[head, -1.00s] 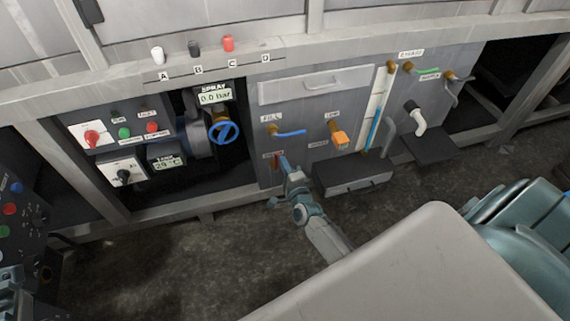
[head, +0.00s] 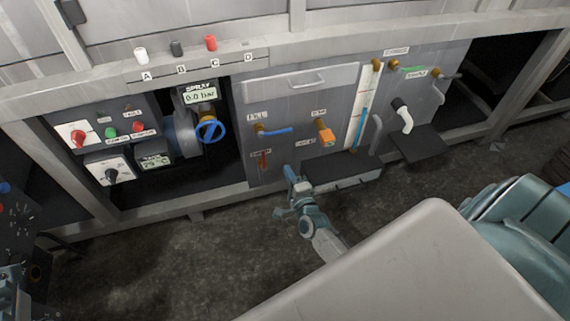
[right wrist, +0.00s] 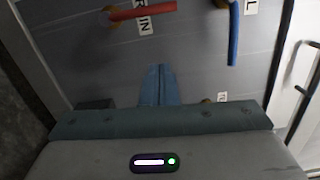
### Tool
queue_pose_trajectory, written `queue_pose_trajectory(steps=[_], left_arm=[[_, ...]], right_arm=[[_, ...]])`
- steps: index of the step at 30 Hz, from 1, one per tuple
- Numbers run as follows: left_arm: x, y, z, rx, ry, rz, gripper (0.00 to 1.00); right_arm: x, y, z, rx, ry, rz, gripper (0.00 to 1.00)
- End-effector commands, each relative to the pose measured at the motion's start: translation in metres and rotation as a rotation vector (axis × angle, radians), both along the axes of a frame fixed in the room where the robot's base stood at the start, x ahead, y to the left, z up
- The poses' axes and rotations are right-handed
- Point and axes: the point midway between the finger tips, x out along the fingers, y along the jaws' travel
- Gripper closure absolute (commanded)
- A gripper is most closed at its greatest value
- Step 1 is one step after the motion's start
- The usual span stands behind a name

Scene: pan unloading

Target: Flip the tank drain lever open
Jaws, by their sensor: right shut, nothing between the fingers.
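The drain lever is a short red handle (head: 263,159) on the lower left of the grey valve panel, pointing down. In the right wrist view the red handle (right wrist: 143,13) shows at the top edge beside a label ending in "IN". My right gripper (head: 288,170) is shut and empty, to the right of the lever and a little lower, apart from it. Its closed blue fingertips (right wrist: 158,70) show in the wrist view with a gap to the handle. My left gripper is not clearly in view.
A blue fill lever (head: 275,131) and an orange-handled valve (head: 323,134) sit above the gripper. A dark box (head: 345,175) juts from the panel at the right. A blue handwheel (head: 210,127) is to the left. Open floor lies in front.

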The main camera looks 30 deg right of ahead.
Motion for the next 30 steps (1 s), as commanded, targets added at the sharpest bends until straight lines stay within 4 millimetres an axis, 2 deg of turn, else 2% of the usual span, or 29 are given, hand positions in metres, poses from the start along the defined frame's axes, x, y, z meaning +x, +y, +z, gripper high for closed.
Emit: queue_pose_trajectory(steps=[3, 10, 28, 30], left_arm=[[0.001, 0.000, 0.000, 0.007, 0.009, -0.001, 0.65], [0.002, -0.001, -0.003, 0.016, 0.024, -0.004, 0.65], [-0.001, 0.000, -0.001, 0.002, 0.016, 0.000, 0.65], [-0.001, 0.000, 0.001, 0.003, 0.009, -0.001, 0.65]], right_arm=[[-0.023, 0.004, 0.000, 0.001, 0.001, -0.001, 1.00], [-0.046, 0.008, 0.000, 0.001, 0.000, 0.000, 1.00], [-0.048, 0.008, 0.000, 0.000, -0.001, 0.000, 1.00], [-0.048, 0.008, 0.005, -0.013, -0.011, 0.000, 1.00]])
